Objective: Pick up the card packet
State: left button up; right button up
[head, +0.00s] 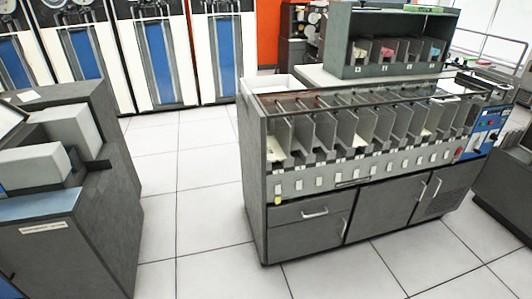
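Small packet-like items sit in the grey rack (400,70) on top of the card sorter: a pale one (360,53) at left, a pinkish one (387,52) beside it, and a bluish one (435,51) at right. Pale cards (277,153) also show in the leftmost pocket of the grey sorter (320,205), and a few other pockets hold pale material. I cannot tell which of these is the card packet. Neither of my grippers is in view.
A grey machine (80,235) with pale blocks on top stands at the left. Tape cabinets (160,55) with blue panels line the back. Pale tiled floor (190,180) is clear between the left machine and the sorter. A dark cabinet (505,190) stands at the right edge.

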aim_at(275, 153)
jog(key=i+l+u, duration=0.1)
jog(key=i+l, duration=0.25)
jog(key=i+l+u, duration=0.15)
jog(key=i+l, duration=0.15)
jog(key=l, duration=0.2)
jog(key=i+l+u, duration=0.1)
jog(key=i+l, duration=0.2)
jog(key=l, duration=0.15)
